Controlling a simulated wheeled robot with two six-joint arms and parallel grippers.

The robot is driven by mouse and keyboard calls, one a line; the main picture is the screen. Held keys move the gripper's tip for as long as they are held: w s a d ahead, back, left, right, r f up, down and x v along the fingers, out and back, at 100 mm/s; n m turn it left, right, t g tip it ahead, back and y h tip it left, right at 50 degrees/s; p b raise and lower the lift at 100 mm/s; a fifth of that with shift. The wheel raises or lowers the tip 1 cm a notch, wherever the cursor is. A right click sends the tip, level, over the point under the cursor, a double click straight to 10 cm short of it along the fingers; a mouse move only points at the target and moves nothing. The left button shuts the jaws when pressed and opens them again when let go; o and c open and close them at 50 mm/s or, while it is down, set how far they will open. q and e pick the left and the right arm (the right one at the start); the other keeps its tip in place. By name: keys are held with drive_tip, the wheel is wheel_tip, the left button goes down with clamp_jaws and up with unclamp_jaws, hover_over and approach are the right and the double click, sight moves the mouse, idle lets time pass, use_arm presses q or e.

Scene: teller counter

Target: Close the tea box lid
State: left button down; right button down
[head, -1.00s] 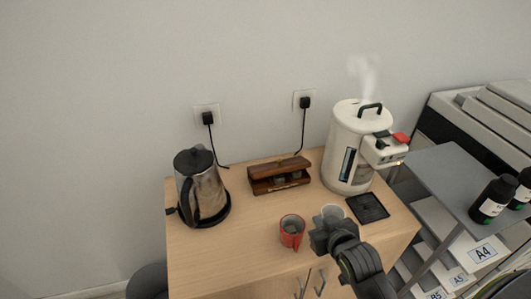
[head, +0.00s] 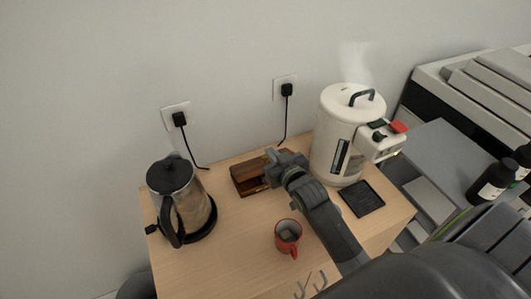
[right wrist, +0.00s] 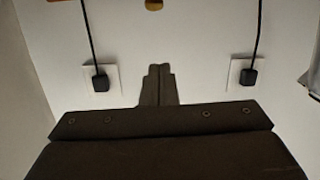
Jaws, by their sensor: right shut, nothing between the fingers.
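The tea box (head: 246,179) is a brown wooden box at the back of the wooden counter, against the wall side, between the kettle and the white water urn. Its lid (head: 250,166) looks raised at the back, but my right gripper hides the box's right part, so its exact angle cannot be told. My right gripper (head: 279,160) is shut and empty, over the right part of the box; contact cannot be told. In the right wrist view its closed fingers (right wrist: 158,85) point toward the wall. My left gripper is not in view.
A steel kettle (head: 190,205) stands at left and the steaming urn (head: 332,128) at right, close beside my arm. A red mug (head: 288,238) stands in front. A black drip mat (head: 361,199) lies right. Wall sockets (head: 177,117) with cables are behind. The counter's middle left is clear.

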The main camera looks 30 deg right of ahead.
drive_tip(key=p, duration=0.1)
hover_over(266, 163)
drive_tip(key=x, duration=0.2)
drive_tip(key=shift+w+a+f, duration=0.1)
drive_tip(key=shift+a+f, duration=0.05)
drive_tip(key=shift+f, duration=0.4)
drive_tip(key=shift+s+f+p, duration=0.2)
drive_tip(key=shift+s+f, duration=0.1)
drive_tip(key=shift+f, duration=0.25)
drive_tip(key=shift+s+f+p, duration=0.2)
drive_tip(key=shift+s+f, duration=0.15)
drive_tip(key=shift+f, duration=0.2)
drive_tip(key=shift+s+f, duration=0.4)
drive_tip(key=shift+f, duration=0.35)
drive_tip(key=shift+s+f, duration=0.1)
drive_tip(key=shift+s, duration=0.05)
